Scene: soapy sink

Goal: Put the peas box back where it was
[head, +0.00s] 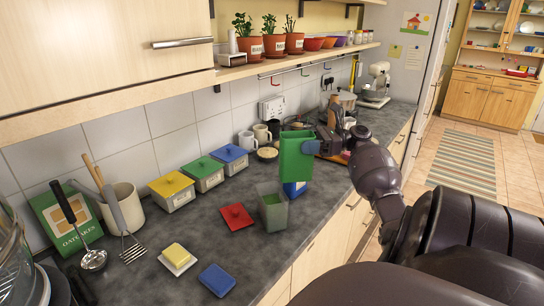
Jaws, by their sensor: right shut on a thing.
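A green box (292,160), which I take to be the peas box, is held upright in my right gripper (311,146) above the worktop. The gripper comes in from the right and is shut on the box's right side. Just below and left of the box stands an open grey container (273,212) with something green inside. A blue and white thing (295,189) shows below the held box, partly hidden by it. My left gripper is not in view.
A red lid (236,217), yellow block on a white dish (177,257) and blue block (217,280) lie on the worktop. Lidded yellow (172,190), green (203,173) and blue (230,159) containers line the wall. The oatcakes box (66,219) stands left.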

